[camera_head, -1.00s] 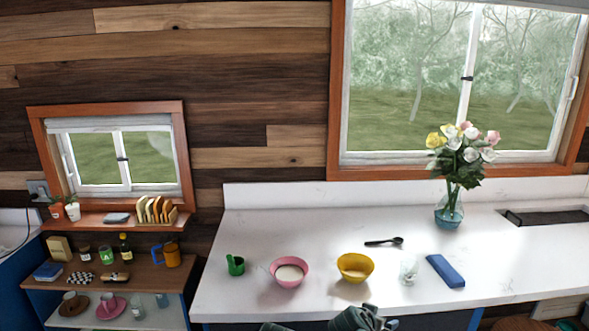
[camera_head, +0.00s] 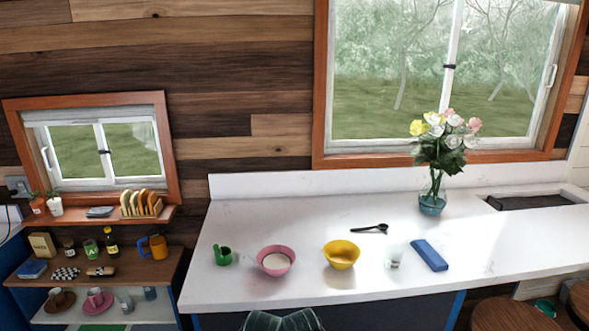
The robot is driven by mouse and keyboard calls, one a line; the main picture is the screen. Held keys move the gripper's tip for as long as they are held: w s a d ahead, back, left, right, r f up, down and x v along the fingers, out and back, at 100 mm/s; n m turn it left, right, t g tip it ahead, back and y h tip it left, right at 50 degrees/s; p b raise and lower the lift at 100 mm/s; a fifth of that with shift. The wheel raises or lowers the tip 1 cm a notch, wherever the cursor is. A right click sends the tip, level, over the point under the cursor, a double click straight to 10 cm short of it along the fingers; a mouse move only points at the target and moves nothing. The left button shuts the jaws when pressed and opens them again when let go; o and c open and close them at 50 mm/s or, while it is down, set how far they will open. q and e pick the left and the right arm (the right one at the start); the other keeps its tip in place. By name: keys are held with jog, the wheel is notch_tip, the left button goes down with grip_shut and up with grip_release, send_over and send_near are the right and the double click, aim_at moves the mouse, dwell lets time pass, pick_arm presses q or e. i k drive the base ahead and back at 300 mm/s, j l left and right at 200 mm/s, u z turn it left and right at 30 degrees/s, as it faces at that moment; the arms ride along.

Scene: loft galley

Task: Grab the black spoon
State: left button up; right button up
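The black spoon (camera_head: 370,229) lies on the white countertop, behind and to the right of the yellow bowl (camera_head: 341,254). Its bowl end points right, and nothing covers it. Neither of my grippers can be made out in the head view. A dark greenish shape shows at the bottom edge, left of centre, cut off by the frame; I cannot tell which part it is.
The white counter (camera_head: 300,205) also holds a green cup (camera_head: 222,255), a pink bowl (camera_head: 276,260), a clear glass (camera_head: 394,255), a blue block (camera_head: 429,255) and a flower vase (camera_head: 432,201). A sink (camera_head: 535,201) is at right. Stools (camera_head: 512,316) stand below. The counter around the spoon is clear.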

aim_at(384, 227)
jog(key=l+z, duration=0.1)
jog(key=z, duration=1.45)
jog(key=i+l, duration=0.1)
jog(key=i, duration=0.4)
